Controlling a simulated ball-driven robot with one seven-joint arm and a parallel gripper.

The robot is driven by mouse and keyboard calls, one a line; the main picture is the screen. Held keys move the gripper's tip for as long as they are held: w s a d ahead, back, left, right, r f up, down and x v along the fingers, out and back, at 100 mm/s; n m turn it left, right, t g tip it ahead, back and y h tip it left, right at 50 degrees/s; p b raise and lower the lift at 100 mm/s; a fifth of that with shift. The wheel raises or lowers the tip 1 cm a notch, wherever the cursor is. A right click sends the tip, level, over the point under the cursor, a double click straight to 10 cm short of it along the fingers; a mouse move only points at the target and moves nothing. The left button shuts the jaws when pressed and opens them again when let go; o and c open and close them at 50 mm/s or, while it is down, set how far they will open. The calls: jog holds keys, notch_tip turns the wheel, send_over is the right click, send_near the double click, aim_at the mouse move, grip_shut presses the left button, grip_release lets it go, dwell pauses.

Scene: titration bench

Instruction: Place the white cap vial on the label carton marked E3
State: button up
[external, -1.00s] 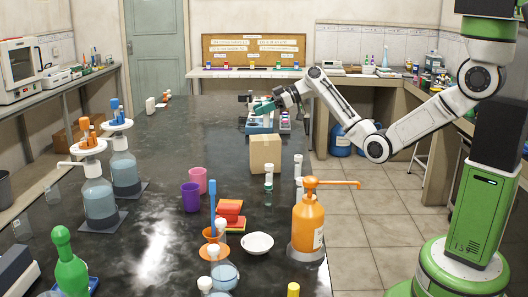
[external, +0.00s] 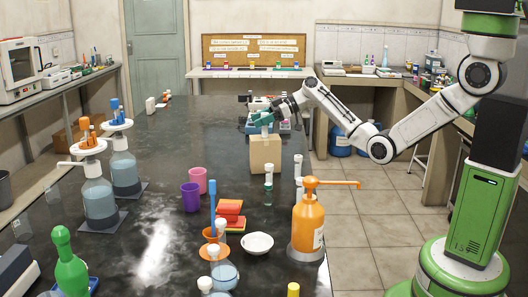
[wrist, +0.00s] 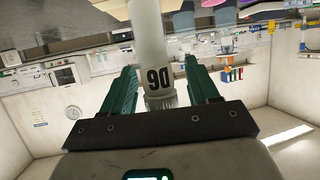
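My gripper (external: 262,121) is directly above the brown label carton (external: 265,156), with its teal fingers pointing down. In the wrist view, a pale vial (wrist: 148,40) with dark digits that read like 90 and a ribbed white cap (wrist: 160,101) is between the fingers, which are close on both sides. The gripper appears shut on this vial. In the external view only a small pale bit of it shows, just above the carton's top. I cannot tell whether it touches the carton. The carton's marking is not legible.
A rack (external: 283,126) stands behind the carton. A capped vial (external: 268,184) and other white-capped vials (external: 299,170) stand in front of it. An orange pump bottle (external: 308,222), purple cup (external: 191,197) and pink cup (external: 198,180) are nearer. The dark bench left of the carton is clear.

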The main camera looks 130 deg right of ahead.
jog(key=shift+r, duration=0.1)
jog(key=shift+s, duration=0.15)
jog(key=b+v, duration=0.2)
jog(key=v, duration=0.9)
jog(key=shift+s+a+r, duration=0.2)
jog(key=shift+s+a, duration=0.05)
jog(key=shift+a, duration=0.05)
